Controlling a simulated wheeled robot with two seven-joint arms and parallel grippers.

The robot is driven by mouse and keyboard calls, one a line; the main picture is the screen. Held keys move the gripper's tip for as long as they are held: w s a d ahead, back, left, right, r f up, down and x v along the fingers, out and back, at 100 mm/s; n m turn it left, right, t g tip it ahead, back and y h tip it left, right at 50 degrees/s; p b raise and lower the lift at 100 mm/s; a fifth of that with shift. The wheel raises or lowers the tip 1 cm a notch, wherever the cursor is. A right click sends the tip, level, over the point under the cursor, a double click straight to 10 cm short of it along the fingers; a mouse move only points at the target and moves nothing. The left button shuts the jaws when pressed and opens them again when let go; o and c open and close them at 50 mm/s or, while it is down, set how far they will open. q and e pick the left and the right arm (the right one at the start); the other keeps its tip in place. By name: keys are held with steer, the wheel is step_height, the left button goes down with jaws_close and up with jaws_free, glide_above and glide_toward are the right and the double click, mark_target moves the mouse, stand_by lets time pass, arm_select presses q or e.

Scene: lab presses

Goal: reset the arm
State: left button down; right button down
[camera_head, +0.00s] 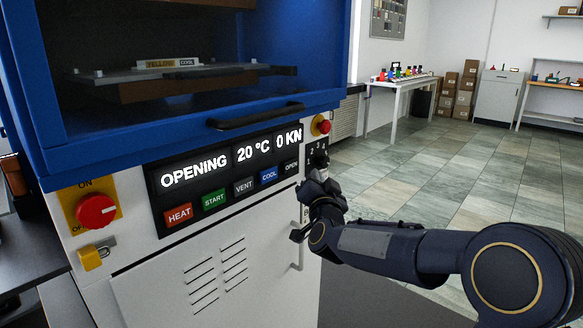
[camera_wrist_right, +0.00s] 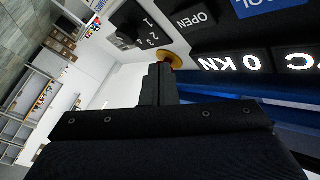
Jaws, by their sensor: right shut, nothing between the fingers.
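My right arm (camera_head: 385,245) comes in from the right in the head view. Its gripper (camera_head: 318,168) is close in front of the press panel's right edge, below the red stop button (camera_head: 323,126). In the right wrist view the fingers (camera_wrist_right: 158,72) are together with nothing between them. Their tips appear near the red and yellow stop button (camera_wrist_right: 174,61); I cannot tell whether they touch anything. A black numbered selector knob (camera_wrist_right: 124,38) shows beside them. My left gripper is not in view.
The press (camera_head: 180,125) has a blue frame, a black handle (camera_head: 255,117) and a display reading OPENING, 20 °C, 0 KN. A HEAT to OPEN button row lies below, with a red ON/OFF knob (camera_head: 96,211) at left. Tiled floor (camera_head: 430,170) is open at right.

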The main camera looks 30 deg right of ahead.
stand_by(0.5)
steer(key=s+a+f+n+g+y, duration=0.35)
steer(key=s+a+f, duration=0.25)
steer(key=s, duration=0.6)
steer(key=s+a+f+n+g+y, duration=0.35)
steer(key=s+a+f, duration=0.2)
steer(key=s, duration=0.55)
steer(key=s+a+f+n+g+y, duration=0.4)
steer(key=s+f, duration=0.3)
steer(key=s, duration=0.5)
step_height(320, 180, up, 22)
steer(key=a+g+p, duration=0.1)
steer(key=p, duration=2.1)
steer(key=shift+s+f+m, duration=0.15)
steer(key=shift+f+m, duration=0.1)
steer(key=shift+m, duration=0.05)
